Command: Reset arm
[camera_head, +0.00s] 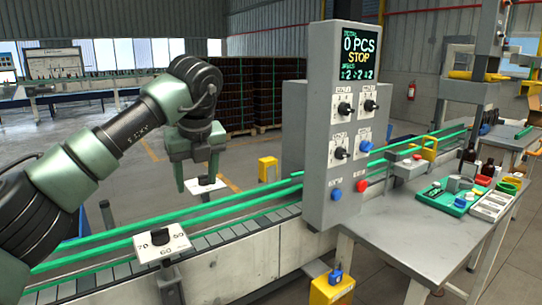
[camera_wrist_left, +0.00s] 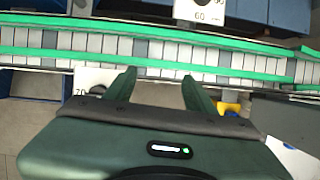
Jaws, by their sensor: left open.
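My left arm comes in from the left in the head view, and its green gripper (camera_head: 197,178) points down over the conveyor area. In the left wrist view the two fingers of the gripper (camera_wrist_left: 160,86) stand well apart with nothing between them. The conveyor (camera_wrist_left: 190,53) with its green rails passes beyond the fingertips there. My right arm and gripper are not in view.
A grey control panel (camera_head: 319,120) reading "0 PCS STOP" stands right of my arm. White dial plates (camera_head: 176,250) sit along the conveyor (camera_head: 225,222). A table (camera_head: 400,228) at right holds a green tray (camera_head: 432,198) and brown bottles (camera_head: 467,165).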

